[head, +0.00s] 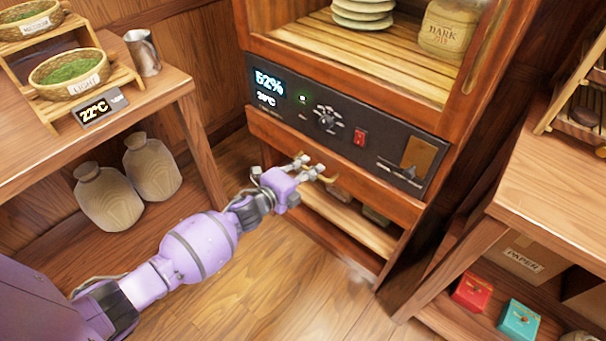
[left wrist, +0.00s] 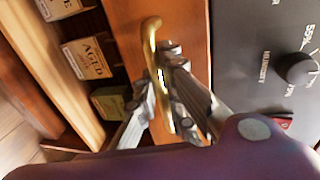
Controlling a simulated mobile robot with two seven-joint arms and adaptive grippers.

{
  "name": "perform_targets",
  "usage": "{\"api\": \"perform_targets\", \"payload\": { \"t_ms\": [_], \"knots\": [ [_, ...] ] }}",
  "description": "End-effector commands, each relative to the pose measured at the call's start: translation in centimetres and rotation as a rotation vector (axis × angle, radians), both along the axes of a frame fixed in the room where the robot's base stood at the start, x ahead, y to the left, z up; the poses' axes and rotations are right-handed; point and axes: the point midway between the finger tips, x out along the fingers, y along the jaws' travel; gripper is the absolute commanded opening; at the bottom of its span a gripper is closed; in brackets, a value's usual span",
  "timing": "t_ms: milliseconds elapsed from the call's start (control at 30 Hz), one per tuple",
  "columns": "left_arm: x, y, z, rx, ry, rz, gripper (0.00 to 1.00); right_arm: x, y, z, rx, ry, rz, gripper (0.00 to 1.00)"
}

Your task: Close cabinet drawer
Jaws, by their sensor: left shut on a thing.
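The cabinet (head: 440,90) stands in the middle of the head view. Its wooden drawer front (head: 392,205) is just below the black control panel and looks close to flush with it; any small gap is hard to judge. A curved brass handle (left wrist: 154,45) is on the drawer front, which also shows in the left wrist view (left wrist: 190,25). My left gripper (head: 312,170) is at this handle. In the left wrist view its fingers (left wrist: 163,88) are shut around the handle, partly hiding it. My right gripper is not in view.
The control panel (head: 290,100) has knobs and a red switch. Labelled boxes (left wrist: 85,58) lie in the open shelf under the drawer. A wooden counter (head: 150,100) is at left, with jars (head: 108,195) below. Another table (head: 555,180) is at right. Floor between is clear.

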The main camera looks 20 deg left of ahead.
Motion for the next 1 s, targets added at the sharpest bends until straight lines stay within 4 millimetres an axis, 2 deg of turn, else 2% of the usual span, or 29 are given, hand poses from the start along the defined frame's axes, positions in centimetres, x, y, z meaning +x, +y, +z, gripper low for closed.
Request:
{"api": "perform_targets", "payload": {
  "t_ms": [133,400,433,600,867,1000],
  "knots": [
    [1.58,-0.6,-0.05,0.0,0.0,0.0,0.0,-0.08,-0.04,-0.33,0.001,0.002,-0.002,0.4],
    [1.75,-0.61,0.11,0.001,-0.001,0.001,0.0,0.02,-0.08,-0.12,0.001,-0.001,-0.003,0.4],
    [1.75,-0.62,0.12,0.001,-0.001,0.001,0.09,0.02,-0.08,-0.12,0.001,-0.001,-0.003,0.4],
    [1.73,-0.62,0.12,0.001,-0.001,0.001,0.29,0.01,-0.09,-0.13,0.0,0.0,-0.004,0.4],
    [1.67,-0.6,0.08,0.001,0.0,0.0,0.29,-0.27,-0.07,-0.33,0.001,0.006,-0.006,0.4],
    [0.9,-0.27,0.16,0.001,0.001,0.001,0.29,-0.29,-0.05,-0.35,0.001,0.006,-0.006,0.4]
  ]
}}
